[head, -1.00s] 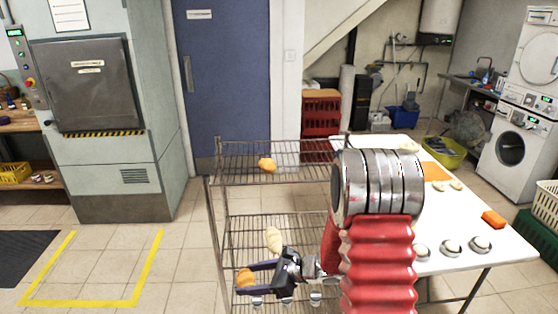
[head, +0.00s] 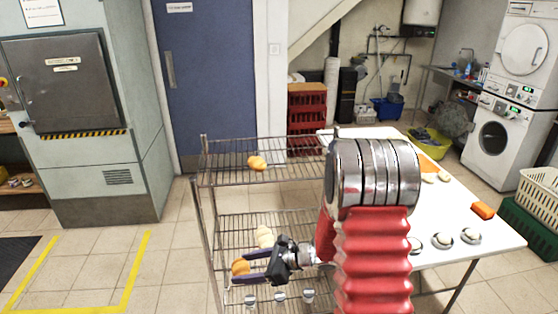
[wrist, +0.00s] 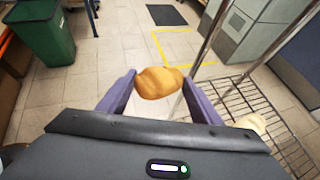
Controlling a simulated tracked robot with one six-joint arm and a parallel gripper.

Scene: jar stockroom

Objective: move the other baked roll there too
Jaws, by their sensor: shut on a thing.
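My gripper (head: 242,269) is shut on a golden-brown baked roll (head: 239,267), at the lower left of the wire rack (head: 204,185) in the head view. In the wrist view the same roll (wrist: 158,82) sits between the two purple fingers, clear of the floor, close to a rack post. Another baked roll (head: 257,162) lies on the rack's top shelf. A paler roll (head: 265,237) lies on the shelf below, just behind the held roll; in the wrist view it is partly hidden at the right (wrist: 250,123).
A white table (head: 470,262) on the right carries pale dough pieces, an orange block (head: 483,210) and several round metal-and-white items. Small pale-topped items show low in the rack. A steel oven (head: 68,85) stands at the left.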

